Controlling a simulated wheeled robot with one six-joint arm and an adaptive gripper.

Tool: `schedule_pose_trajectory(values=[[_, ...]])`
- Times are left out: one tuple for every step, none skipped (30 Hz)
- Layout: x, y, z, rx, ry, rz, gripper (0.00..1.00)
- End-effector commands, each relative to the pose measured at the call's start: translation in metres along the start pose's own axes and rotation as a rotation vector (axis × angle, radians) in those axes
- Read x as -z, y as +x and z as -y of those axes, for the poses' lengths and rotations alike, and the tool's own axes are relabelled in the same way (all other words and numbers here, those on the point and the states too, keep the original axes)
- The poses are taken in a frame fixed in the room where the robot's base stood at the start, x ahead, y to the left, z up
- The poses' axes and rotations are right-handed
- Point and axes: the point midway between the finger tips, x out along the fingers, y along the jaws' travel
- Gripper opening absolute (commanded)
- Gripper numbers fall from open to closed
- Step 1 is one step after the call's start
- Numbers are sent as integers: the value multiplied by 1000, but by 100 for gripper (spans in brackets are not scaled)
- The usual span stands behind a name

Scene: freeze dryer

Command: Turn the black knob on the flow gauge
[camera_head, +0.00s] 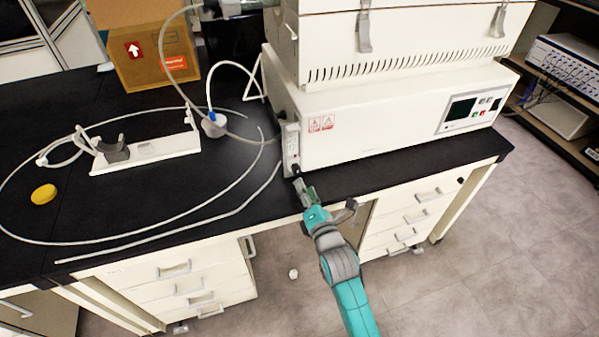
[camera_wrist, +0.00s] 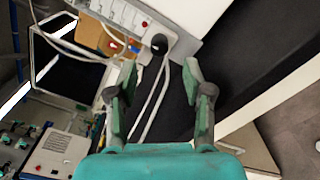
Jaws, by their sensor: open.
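The flow gauge (camera_head: 290,146) is a narrow white upright panel at the left front corner of the freeze dryer. In the wrist view the gauge (camera_wrist: 128,16) runs along the top. Its black knob (camera_wrist: 159,43) is round and sits just beyond my fingertips, in line with the gap between them. In the head view the knob (camera_head: 296,170) is a small dark spot at the gauge's lower end, partly hidden by my gripper (camera_head: 303,185). My gripper (camera_wrist: 160,70) is open, with nothing between its green fingers.
The white freeze dryer (camera_head: 400,120) stands on the black bench (camera_head: 232,178). Pale tubing (camera_head: 140,241) loops across the bench. A white stand (camera_head: 150,152), a yellow round thing (camera_head: 44,194) and a cardboard box (camera_head: 150,60) are to the left. The bench's front edge lies beneath my arm.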

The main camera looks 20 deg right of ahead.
Motion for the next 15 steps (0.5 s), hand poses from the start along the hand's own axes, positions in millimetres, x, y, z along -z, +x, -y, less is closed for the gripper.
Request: schedule_pose_trajectory(values=[[-1, 10, -1, -1, 0, 1, 51], [0, 15, -1, -1, 0, 1, 51], [-1, 22, -1, -2, 0, 1, 51], [0, 27, -1, -1, 1, 1, 51], [0, 31, -1, -1, 1, 1, 51], [0, 38, -1, -1, 1, 1, 51], [0, 42, -1, -1, 1, 1, 51], [-1, 46, -1, -1, 1, 1, 51], [0, 50, 0, -1, 1, 1, 51], [0, 54, 0, 0, 1, 0, 51], [0, 56, 0, 0, 1, 0, 51], [0, 60, 0, 0, 1, 0, 51], [0, 62, 0, 0, 1, 0, 51], [0, 64, 0, 0, 1, 0, 51], [0, 66, 0, 0, 1, 0, 51]])
